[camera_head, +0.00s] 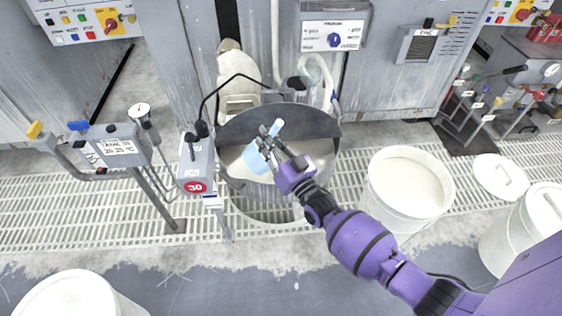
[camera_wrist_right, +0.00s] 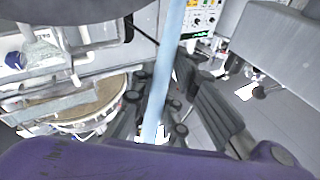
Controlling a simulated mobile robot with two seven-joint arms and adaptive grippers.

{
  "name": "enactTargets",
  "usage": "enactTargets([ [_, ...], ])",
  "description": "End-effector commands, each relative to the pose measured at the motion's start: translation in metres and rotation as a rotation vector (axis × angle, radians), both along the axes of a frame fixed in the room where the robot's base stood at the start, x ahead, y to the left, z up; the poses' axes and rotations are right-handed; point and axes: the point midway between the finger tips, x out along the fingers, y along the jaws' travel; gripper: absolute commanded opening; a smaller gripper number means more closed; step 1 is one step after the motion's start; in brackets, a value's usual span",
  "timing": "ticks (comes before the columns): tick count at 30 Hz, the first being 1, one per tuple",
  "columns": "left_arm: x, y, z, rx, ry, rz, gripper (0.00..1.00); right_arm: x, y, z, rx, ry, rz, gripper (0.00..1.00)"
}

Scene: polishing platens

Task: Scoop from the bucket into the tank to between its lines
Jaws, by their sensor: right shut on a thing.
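The tank (camera_head: 324,126) is an open round metal vessel in the middle of the head view, with pale liquid inside. I cannot make out its lines. My right gripper (camera_head: 272,141) is over the tank opening, shut on a light blue scoop (camera_head: 256,160). The scoop is above the pale liquid and looks tilted; I cannot tell if anything is in it. Its pale blue handle (camera_wrist_right: 168,62) crosses the right wrist view between the dark fingers. The bucket (camera_head: 374,205), white and open with off-white contents, stands right of the tank. My left gripper is not in view.
A grey box with a red 30 label (camera_head: 194,170) stands left of the tank. A lid (camera_head: 499,176) and a closed white bucket (camera_head: 525,235) are at the right. Another white container (camera_head: 75,295) is at the lower left. Grey cabinets (camera_head: 180,60) line the back.

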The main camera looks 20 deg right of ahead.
Motion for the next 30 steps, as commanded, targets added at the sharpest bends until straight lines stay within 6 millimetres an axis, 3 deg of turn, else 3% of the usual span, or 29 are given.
enactTargets([
  [30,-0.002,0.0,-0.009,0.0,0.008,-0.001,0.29,0.001,-0.021,0.004,0.113,-0.001,0.0,0.0],
])
